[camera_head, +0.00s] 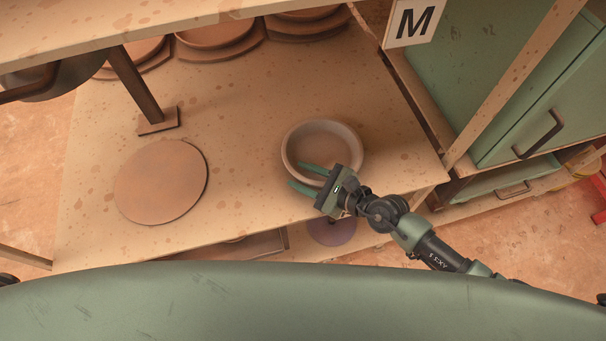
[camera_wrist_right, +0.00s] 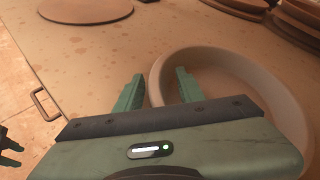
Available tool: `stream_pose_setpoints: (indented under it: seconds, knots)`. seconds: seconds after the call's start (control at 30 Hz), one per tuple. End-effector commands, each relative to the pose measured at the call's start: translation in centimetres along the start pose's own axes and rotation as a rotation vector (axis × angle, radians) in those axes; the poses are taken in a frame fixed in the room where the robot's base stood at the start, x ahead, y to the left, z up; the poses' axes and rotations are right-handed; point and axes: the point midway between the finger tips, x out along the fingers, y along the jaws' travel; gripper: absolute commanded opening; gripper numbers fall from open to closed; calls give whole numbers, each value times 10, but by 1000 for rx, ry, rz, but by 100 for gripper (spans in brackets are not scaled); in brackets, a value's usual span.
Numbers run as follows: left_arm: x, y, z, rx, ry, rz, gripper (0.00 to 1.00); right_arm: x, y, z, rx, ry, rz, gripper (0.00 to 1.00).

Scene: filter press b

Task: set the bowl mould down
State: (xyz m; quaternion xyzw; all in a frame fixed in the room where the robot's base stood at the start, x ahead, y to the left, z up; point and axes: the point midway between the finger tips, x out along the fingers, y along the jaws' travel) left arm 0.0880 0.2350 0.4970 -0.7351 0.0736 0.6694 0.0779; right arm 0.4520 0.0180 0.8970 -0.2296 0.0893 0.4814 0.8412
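The bowl mould (camera_head: 345,137), a round pale clay-coloured bowl, stands upright on the speckled worktop (camera_head: 245,120), near its right end. My right gripper (camera_head: 308,178) is at the bowl's near-left rim with its fingers apart. In the right wrist view the gripper (camera_wrist_right: 158,90) has one finger inside the bowl (camera_wrist_right: 285,95) and one outside, with the rim between them. Gaps show beside the rim, so the fingers look open around it. My left gripper (camera_wrist_right: 10,153) shows small at the left edge of the right wrist view, its two fingers apart.
A flat round board (camera_head: 160,182) lies left on the worktop; clear surface separates it from the bowl. A post (camera_head: 140,85) stands behind it. Several stacked moulds (camera_head: 215,38) line the back.

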Motion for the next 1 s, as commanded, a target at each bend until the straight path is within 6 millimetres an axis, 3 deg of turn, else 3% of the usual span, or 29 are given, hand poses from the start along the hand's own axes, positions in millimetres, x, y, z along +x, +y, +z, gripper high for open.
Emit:
stream_pose_setpoints:
  seconds: [0.37,0.47,0.8,1.0]
  knots:
    - [0,0,0,0,-1,-1,36,-5,0,-1,0,1,0,38]
    - [2,-1,0,0,-1,-1,36,-18,0,-1,0,2,-1,38]
    - [13,0,2,0,-1,-1,36,-89,1,-3,-2,3,1,38]
    - [18,0,2,1,-2,-1,36,-114,0,-1,-1,1,-1,38]
